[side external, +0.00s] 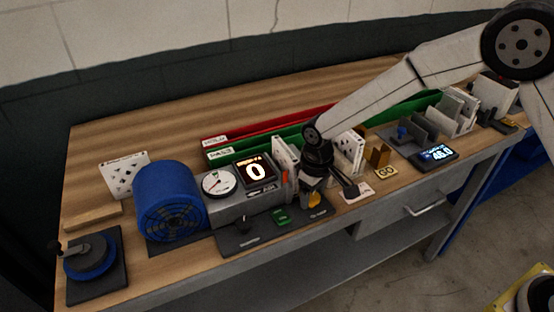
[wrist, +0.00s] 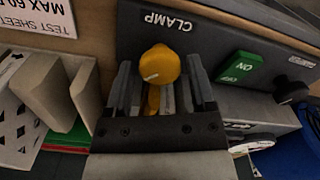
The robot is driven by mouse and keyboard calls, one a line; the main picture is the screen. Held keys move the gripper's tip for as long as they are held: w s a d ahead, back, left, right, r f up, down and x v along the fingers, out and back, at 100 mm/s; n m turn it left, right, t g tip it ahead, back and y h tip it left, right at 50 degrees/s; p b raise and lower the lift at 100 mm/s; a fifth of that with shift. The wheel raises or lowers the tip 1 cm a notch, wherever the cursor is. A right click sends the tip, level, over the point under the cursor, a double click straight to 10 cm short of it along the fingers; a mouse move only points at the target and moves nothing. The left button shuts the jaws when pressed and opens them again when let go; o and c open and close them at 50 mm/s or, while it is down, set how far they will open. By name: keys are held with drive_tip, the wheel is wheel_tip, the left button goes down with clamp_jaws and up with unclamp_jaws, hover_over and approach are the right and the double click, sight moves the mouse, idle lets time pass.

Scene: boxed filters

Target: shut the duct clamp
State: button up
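The clamp's yellow knob (wrist: 160,64) with a yellow stem below it stands on a dark panel (wrist: 205,42) marked CLAMP. In the side view the yellow knob (side external: 315,199) shows just under my gripper (side external: 316,188). In the wrist view my gripper (wrist: 160,85) has its two fingers apart, one on each side of the knob and stem. A gap shows between the fingers and the stem, and I see no firm grip. The clamp's jaws and the duct joint are hidden, so I cannot tell how closed they are.
A green ON switch (wrist: 238,68) and a black knob (wrist: 292,90) share the panel. The blue fan drum (side external: 170,202), round gauge (side external: 218,182) and a display reading 0 (side external: 256,171) stand left.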

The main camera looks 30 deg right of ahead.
clamp_jaws()
drive_tip(key=shift+m, duration=0.5)
drive_tip(key=m, duration=0.7)
drive_tip(key=shift+m, duration=0.4)
drive_tip(key=shift+o, duration=1.9)
unclamp_jaws()
